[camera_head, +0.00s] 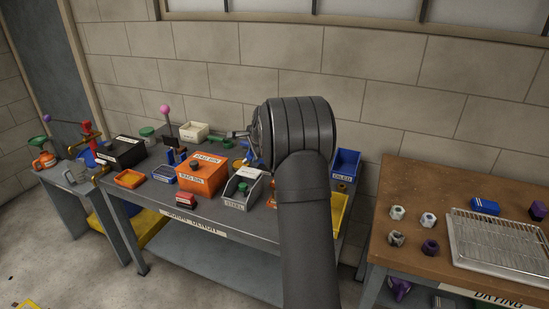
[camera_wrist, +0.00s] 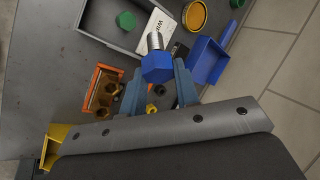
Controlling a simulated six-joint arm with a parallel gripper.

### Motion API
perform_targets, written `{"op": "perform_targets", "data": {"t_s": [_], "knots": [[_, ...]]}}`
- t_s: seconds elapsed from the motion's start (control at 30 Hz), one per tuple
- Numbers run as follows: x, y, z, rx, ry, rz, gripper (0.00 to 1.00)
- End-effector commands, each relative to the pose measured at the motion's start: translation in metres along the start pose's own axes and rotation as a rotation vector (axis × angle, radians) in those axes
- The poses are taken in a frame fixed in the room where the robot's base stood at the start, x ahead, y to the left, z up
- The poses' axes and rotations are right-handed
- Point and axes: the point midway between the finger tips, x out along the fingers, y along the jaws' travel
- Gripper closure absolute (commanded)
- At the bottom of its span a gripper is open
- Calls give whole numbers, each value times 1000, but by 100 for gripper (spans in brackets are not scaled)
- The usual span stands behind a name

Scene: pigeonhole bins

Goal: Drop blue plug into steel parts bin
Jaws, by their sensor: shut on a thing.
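My gripper (camera_wrist: 160,92) is shut on the blue plug (camera_wrist: 157,68), a blue hex head with a metal threaded shank, held between the blue-grey fingers. In the head view my gripper (camera_head: 238,134) sticks out left of my wrist, above the back of the bench; the plug cannot be made out there. The steel parts bin (camera_head: 233,205) is a grey bin with a STEEL label at the front middle of the bench, nearer the camera than my gripper. A green piece (camera_head: 242,187) shows in it. My arm stands close to its right side.
An orange box (camera_head: 202,172) stands left of the steel bin, a cream bin (camera_head: 193,130) behind. A blue bin (camera_head: 345,165) and a yellow bin (camera_head: 340,210) are right of my arm. The wrist view shows a grey-walled tray (camera_wrist: 100,38) and an orange bin (camera_wrist: 97,77).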

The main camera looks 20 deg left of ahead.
Motion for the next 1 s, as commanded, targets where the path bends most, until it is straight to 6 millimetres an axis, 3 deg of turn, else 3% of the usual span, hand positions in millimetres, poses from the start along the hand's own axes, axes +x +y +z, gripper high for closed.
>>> {"op": "perform_targets", "data": {"t_s": [0.17,0.6,1.0], "knots": [[10,-8,14,1,1,-1,99],[49,17,14,2,1,-2,99],[57,22,14,1,1,-3,99]]}}
